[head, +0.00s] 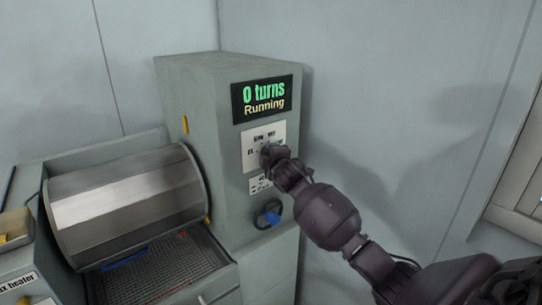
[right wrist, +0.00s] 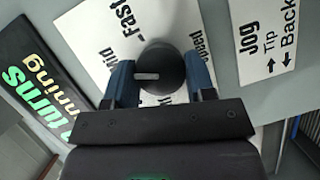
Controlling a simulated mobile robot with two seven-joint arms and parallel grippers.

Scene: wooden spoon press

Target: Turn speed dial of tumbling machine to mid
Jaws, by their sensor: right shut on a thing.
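The tumbling machine (head: 235,165) is a grey cabinet with a shiny metal drum (head: 125,203) at its left. Its display (head: 262,99) reads "0 turns" and "Running". My right gripper (head: 272,157) is at the white speed panel (head: 250,150) and hides part of it. In the right wrist view, the black round speed dial (right wrist: 162,68) sits between the two blue-grey fingers, which are shut on its sides. A short white mark on the dial points left in that view, below the "Fast" label (right wrist: 125,22). Other dial labels are partly hidden.
The Jog label (right wrist: 262,40) shows beside the dial in the wrist view. A mesh tray (head: 165,272) lies under the drum.

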